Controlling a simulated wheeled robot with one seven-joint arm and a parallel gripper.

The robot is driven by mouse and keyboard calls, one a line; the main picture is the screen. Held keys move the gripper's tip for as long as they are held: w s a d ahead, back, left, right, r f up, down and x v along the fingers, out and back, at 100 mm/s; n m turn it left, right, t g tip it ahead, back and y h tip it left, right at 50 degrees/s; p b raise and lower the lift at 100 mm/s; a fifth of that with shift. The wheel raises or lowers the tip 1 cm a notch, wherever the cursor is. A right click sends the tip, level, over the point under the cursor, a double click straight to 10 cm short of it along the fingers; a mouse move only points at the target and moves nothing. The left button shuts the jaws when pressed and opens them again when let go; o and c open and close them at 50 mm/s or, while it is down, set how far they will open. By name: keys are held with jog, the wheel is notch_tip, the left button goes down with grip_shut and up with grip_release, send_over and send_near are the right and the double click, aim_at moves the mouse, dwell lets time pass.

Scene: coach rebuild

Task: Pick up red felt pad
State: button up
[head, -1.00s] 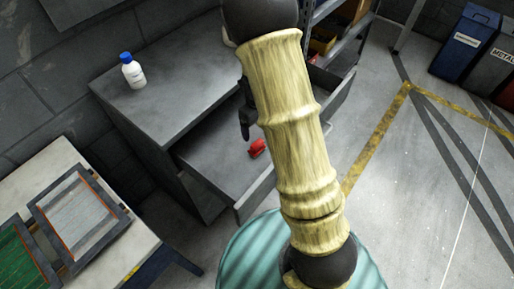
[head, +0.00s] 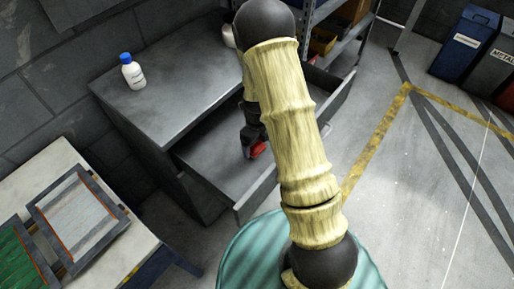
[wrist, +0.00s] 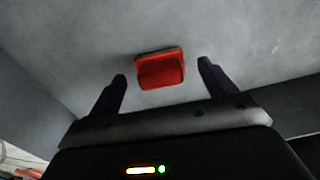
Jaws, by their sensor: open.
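The red felt pad (wrist: 160,71) lies on the grey floor of an open drawer (head: 215,160). In the wrist view it sits ahead of and between the two dark fingers of my gripper (wrist: 162,77), which are spread apart with nothing between them touching the pad. In the head view the pad (head: 258,150) shows only in part, partly hidden by my gripper (head: 250,148), which hangs down inside the drawer area. The exact height of the fingertips above the drawer floor cannot be told.
The grey cabinet (head: 165,85) carries a white bottle with a blue cap (head: 132,72). Drawer walls surround the pad, with the front panel (head: 256,194) towards me. A pale table with frames (head: 120,256) stands at left. Bins (head: 461,42) stand far right.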

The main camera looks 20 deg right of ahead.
aim_at(257, 144)
jog(key=shift+f, duration=0.9)
jog(key=c, duration=1.1)
jog(key=shift+r, duration=0.15)
notch_tip(257, 144, up, 10)
jog(key=shift+f, duration=0.1)
